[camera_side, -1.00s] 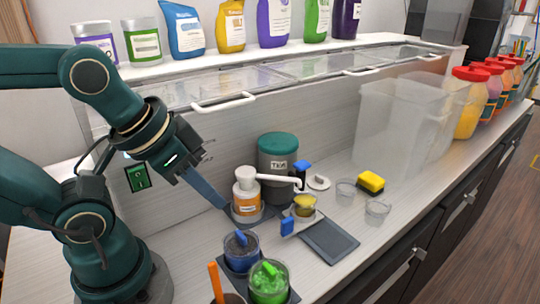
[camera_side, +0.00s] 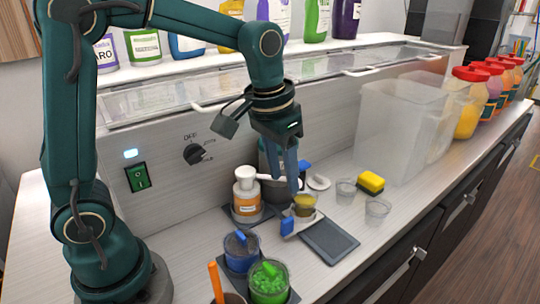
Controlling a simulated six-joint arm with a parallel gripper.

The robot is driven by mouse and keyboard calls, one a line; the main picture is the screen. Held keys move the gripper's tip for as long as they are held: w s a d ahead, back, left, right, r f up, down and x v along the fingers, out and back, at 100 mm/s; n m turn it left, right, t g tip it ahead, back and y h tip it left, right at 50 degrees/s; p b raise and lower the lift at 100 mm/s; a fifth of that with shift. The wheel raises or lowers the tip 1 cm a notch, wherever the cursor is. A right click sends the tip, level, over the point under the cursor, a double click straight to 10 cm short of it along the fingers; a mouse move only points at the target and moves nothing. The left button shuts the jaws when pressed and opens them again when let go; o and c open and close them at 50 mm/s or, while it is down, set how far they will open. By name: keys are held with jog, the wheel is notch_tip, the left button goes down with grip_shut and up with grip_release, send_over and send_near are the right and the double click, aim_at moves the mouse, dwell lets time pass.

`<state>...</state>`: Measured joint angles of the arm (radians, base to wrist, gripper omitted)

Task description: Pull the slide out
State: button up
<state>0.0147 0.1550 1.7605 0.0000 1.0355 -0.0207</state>
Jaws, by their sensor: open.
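The slide (camera_side: 303,225) is a pale plate with a blue handle (camera_side: 288,226) at its front left end. It holds a cup with yellowish contents (camera_side: 305,205). The sealer's dark base plate (camera_side: 329,243) lies beside it. A blue-topped part of the sealer (camera_side: 304,166) stands just behind the cup. My gripper (camera_side: 291,186) points down above and behind the slide, close to the cup. Its jaws are open with nothing seen between them, and they appear apart from the blue handle. My gripper hides much of the sealer and the canister behind it.
A blue cup (camera_side: 241,250) and a green cup (camera_side: 268,282) stand in front.

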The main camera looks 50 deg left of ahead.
jog(key=g, duration=0.2)
send_over(287, 219)
notch_tip(287, 219, down, 6)
jog(key=shift+w+f, duration=0.1)
jog(key=shift+w, duration=0.05)
jog(key=shift+f, duration=2.75)
grip_shut()
